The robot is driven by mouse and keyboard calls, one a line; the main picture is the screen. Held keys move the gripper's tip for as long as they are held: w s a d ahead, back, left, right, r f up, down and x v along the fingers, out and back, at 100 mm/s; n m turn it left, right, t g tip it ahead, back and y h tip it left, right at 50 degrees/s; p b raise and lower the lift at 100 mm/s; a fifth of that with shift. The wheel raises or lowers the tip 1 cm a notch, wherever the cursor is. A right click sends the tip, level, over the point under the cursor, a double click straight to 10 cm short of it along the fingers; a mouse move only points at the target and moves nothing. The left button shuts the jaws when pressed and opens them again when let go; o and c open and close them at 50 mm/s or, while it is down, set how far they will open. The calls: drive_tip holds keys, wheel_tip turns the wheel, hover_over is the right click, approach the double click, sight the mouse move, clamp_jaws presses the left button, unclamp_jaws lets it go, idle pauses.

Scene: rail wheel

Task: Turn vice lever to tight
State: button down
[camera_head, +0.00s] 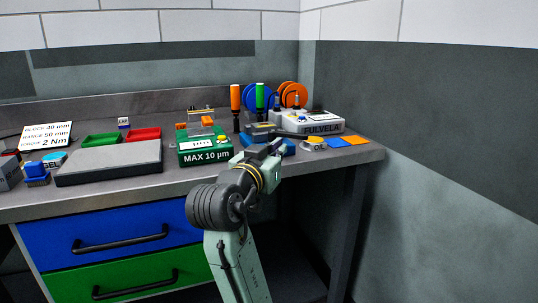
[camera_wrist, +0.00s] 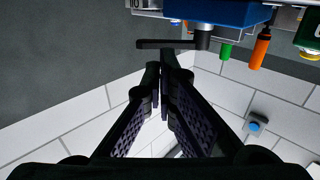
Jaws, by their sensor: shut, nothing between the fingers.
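The vice has a blue body, partly hidden behind my gripper (camera_head: 272,148) in the head view; a blue part of the vice (camera_head: 288,149) shows just right of the fingers. In the wrist view the blue vice body (camera_wrist: 222,12) is at the top. A dark lever bar (camera_wrist: 160,44) sticks out leftward from a grey cylinder below that body. My gripper (camera_wrist: 161,65) is shut and empty, its fingertips close to the lever bar in the picture. I cannot tell whether they touch it.
A green box marked MAX 10 µm (camera_head: 205,151) stands left of the vice. A grey FULVELA box (camera_head: 320,124) is behind right, with blue (camera_head: 335,142) and orange (camera_head: 357,140) pads in front. Orange (camera_head: 235,98) and green (camera_head: 260,96) handles stand upright behind. A grey plate (camera_head: 110,162) lies left.

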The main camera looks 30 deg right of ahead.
sight(299, 137)
drive_tip(key=p+x, duration=0.1)
drive_tip(key=x, duration=0.6)
drive_tip(key=shift+d+n+t+y+p, duration=0.45)
drive_tip(key=shift+n+t+y, duration=0.2)
drive_tip(key=shift+t, duration=0.25)
drive_tip(key=shift+w+d+r+n+t+y+p, duration=0.1)
drive_tip(key=shift+d+n+t+y+p, duration=0.35)
drive_tip(key=shift+n+t+y, duration=0.3)
drive_tip(key=d+n+t+y, duration=0.1)
drive_tip(key=d+n+t+y+p, duration=0.1)
drive_tip(key=n+t+y, duration=0.1)
drive_tip(key=shift+w+y, duration=0.3)
drive_tip(key=shift+w, duration=0.2)
drive_tip(key=shift+w+d+p, duration=0.4)
drive_tip(key=shift+d, duration=0.15)
